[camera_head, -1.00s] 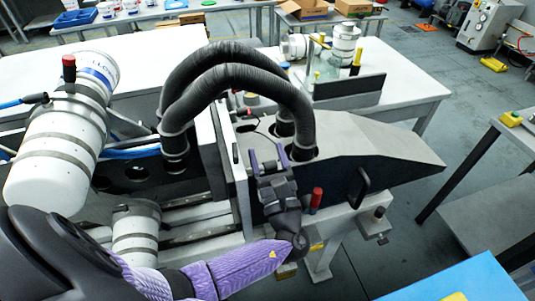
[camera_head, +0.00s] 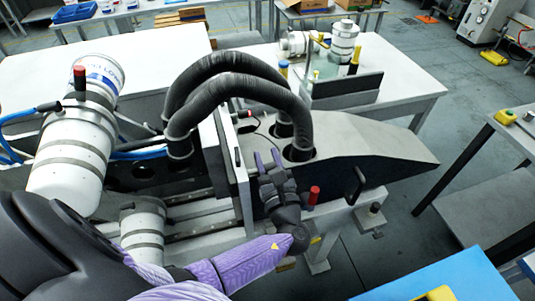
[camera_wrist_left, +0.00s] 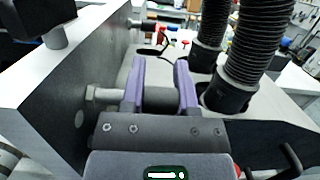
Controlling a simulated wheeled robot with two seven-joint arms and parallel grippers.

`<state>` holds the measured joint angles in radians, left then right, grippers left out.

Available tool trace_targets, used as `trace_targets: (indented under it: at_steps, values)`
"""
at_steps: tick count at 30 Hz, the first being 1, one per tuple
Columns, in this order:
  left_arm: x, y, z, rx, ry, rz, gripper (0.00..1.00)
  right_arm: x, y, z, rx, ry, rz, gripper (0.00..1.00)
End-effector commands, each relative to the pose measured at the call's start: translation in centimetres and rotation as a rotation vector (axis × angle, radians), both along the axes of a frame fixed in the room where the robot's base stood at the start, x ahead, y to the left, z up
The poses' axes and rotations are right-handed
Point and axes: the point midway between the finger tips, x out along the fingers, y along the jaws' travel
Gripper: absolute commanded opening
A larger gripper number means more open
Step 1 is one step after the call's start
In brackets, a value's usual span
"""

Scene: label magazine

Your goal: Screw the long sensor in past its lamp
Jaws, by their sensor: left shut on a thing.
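My left gripper (camera_head: 268,160) reaches in beside the upright grey plate (camera_head: 225,165); its two purple fingers point away from me. In the left wrist view the fingers (camera_wrist_left: 160,84) are shut on the long sensor (camera_wrist_left: 164,100), a grey-and-dark cylinder lying level. The sensor runs left to a hex nut (camera_wrist_left: 91,94) at the face of the plate (camera_wrist_left: 60,100). The fingers hide part of its length. In the head view the gripper hides the sensor. I cannot make out the lamp or whether it is lit. My right gripper is not in view.
Two thick black corrugated hoses (camera_head: 235,85) arch over the plate and enter the sloping grey housing (camera_head: 370,155) close to the gripper. A red-topped knob (camera_head: 314,194) and a black handle (camera_head: 355,184) stand right of the wrist. A second fitting with a red end (camera_wrist_left: 161,36) shows behind.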

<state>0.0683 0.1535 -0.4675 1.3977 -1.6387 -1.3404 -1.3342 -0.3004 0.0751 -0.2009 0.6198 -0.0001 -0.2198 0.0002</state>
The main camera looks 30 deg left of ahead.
Motion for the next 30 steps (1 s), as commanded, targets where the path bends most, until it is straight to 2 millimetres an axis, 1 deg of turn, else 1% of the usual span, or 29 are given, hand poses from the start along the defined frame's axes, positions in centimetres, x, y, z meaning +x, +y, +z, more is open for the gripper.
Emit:
trace_targets:
  at_steps: [1, 2, 3, 5, 6, 7, 14, 16, 19, 24, 27, 30]
  values:
    - [0.0, 0.0, 0.0, 0.000, -0.002, 0.001, 0.00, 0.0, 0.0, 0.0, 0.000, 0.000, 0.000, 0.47]
    - [0.0, 0.0, 0.0, 0.000, -0.001, 0.000, 0.42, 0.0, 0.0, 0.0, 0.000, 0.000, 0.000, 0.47]
    - [0.0, 0.0, 0.0, 0.000, -0.002, 0.001, 0.51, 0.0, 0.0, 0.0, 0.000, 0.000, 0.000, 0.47]
    - [0.0, 0.0, 0.0, 0.000, -0.002, 0.001, 0.64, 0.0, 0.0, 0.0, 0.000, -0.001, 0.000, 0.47]
    - [0.0, 0.0, 0.0, 0.000, -0.002, 0.001, 0.72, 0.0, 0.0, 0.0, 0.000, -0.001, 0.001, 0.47]
    - [0.0, 0.0, 0.0, 0.000, -0.002, 0.001, 0.74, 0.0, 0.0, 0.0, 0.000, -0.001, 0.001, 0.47]
    - [0.0, 0.0, 0.0, 0.000, -0.001, 0.000, 0.74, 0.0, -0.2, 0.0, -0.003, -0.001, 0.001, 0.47]
    - [-0.3, -0.4, -0.2, -0.001, -0.001, 0.000, 0.74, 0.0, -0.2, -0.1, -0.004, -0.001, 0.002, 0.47]
    - [-1.6, -1.9, -0.7, -0.003, 0.001, -0.001, 0.74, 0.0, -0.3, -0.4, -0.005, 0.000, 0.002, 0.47]
    - [-4.4, -5.2, -1.5, -0.003, 0.001, -0.001, 0.74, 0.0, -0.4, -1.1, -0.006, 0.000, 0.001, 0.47]
    - [-5.6, -6.6, -1.8, -0.001, 0.000, 0.000, 0.74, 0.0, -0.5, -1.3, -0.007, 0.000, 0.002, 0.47]
    - [-6.2, -7.3, -1.9, -0.001, -0.001, 0.001, 0.74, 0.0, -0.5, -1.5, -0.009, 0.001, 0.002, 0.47]
